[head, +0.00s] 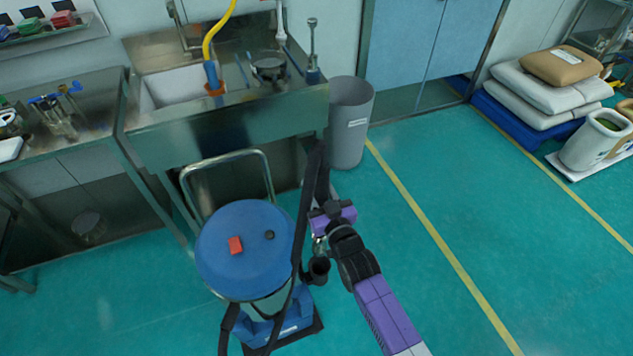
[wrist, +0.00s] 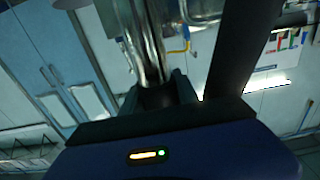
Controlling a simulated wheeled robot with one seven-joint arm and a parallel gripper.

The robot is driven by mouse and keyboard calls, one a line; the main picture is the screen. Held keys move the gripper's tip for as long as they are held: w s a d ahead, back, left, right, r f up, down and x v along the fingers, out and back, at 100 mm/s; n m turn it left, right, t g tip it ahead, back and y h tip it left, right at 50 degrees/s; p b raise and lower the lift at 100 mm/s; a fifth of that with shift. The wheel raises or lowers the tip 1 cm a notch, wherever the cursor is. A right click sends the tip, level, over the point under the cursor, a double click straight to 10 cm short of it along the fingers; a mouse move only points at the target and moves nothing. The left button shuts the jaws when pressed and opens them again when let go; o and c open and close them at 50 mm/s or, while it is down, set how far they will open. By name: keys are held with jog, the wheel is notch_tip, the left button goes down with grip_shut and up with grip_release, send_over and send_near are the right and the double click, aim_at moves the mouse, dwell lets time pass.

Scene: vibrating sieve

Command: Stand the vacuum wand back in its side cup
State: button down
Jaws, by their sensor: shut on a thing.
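The vacuum (head: 225,275) stands on the floor with a blue lid, a red piece and a black knob on top. Its black side cup (head: 319,268) sits at the right of the drum. My gripper (head: 320,218) is just above and slightly beyond the cup, mostly seen from above. In the wrist view my gripper (wrist: 158,97) is shut on the shiny metal tube of the vacuum wand (wrist: 150,40). In the head view the wand is largely hidden by the hose and my gripper. I cannot tell whether its lower end touches the cup.
A black hose (head: 302,225) runs beside the drum, close to my gripper; a dark band also crosses the wrist view (wrist: 240,50). A sink bench (head: 230,120) and grey bin (head: 350,120) stand behind.

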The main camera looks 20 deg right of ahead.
notch_tip(320, 180, down, 8)
jog(key=b, duration=0.5)
jog(key=shift+b, duration=0.3)
jog(key=shift+r, duration=0.1)
dwell(0.6)
jog(key=shift+f+b, duration=0.25)
jog(key=shift+b, duration=0.2)
jog(key=shift+s, duration=0.1)
jog(key=shift+f+b, duration=1.25)
jog(key=shift+f, duration=0.1)
